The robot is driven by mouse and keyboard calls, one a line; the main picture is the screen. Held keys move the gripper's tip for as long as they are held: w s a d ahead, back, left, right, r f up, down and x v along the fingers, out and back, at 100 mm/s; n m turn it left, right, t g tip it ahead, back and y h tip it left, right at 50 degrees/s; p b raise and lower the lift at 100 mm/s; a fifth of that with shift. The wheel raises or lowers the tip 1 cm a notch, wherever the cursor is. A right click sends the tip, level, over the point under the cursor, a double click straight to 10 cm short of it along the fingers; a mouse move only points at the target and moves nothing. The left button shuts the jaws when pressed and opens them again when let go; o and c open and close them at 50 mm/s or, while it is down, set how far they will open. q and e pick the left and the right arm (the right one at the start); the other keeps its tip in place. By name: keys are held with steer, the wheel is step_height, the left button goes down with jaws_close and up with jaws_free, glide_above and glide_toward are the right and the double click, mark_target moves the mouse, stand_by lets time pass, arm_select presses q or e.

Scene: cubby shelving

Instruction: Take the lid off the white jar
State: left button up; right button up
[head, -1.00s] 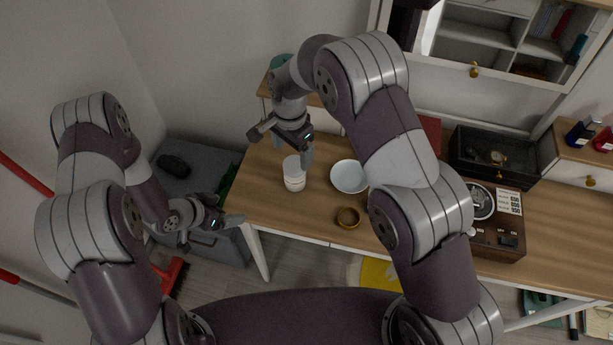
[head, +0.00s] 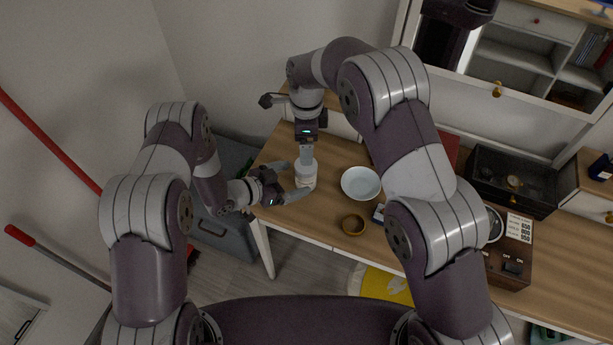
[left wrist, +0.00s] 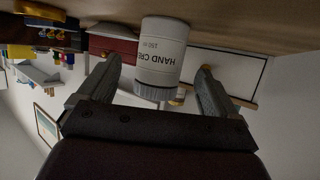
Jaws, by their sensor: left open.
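The white jar (head: 305,183) stands upright near the left end of the wooden table. The left wrist view shows it upside down, with "HAND CRE" on its label (left wrist: 162,50) and a ribbed grey lid (left wrist: 155,92). My left gripper (head: 291,181) is open at the jar, one finger on each side; its fingers (left wrist: 158,68) show gaps to the jar in the left wrist view. My right gripper (head: 306,150) points down at the jar's top from above and partly hides the lid. Whether it touches the lid or how far its fingers are apart is unclear.
A pale blue bowl (head: 361,183) stands just right of the jar, with a small brown bowl (head: 353,225) in front. A dark glass-topped box (head: 515,180) and a brown device (head: 512,262) are farther right. A grey cabinet (head: 228,235) stands left of the table.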

mark_target(297, 177)
arm_select(q)
steer(key=x, duration=0.2)
steer(key=shift+w+d+f, duration=0.1)
steer(key=shift+w+d, duration=0.1)
arm_select(e)
steer(key=shift+a, duration=0.1)
arm_select(q)
steer(key=shift+w+d+f, duration=0.15)
steer(key=shift+w+d, duration=0.05)
steer(key=shift+d, duration=0.15)
